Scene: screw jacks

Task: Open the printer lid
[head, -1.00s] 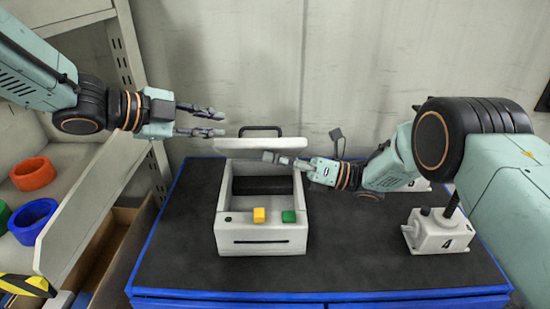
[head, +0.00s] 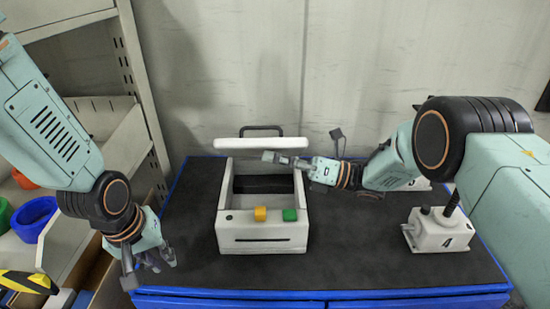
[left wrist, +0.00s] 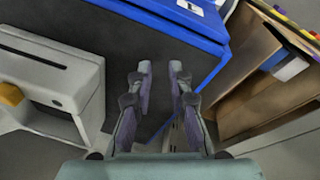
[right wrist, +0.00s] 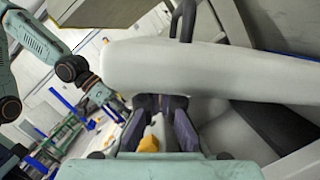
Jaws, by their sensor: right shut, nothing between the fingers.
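The white printer (head: 262,232) stands on the dark table top, with a yellow button (head: 260,214) and a green button (head: 290,215) on its front. Its lid (head: 260,144) is raised at the back, seen nearly edge-on, with a dark handle (head: 262,128) above it. The lid fills the middle of the right wrist view (right wrist: 210,70). My right gripper (head: 268,156) is shut and empty, just in front of the lid's lower edge; I cannot tell whether it touches. My left gripper (head: 152,268) is open and empty, low at the table's left front edge. It also shows in the left wrist view (left wrist: 160,68).
A white box marked 4 (head: 438,230) stands on the right of the table (head: 350,265). The table is clear right of the printer's front.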

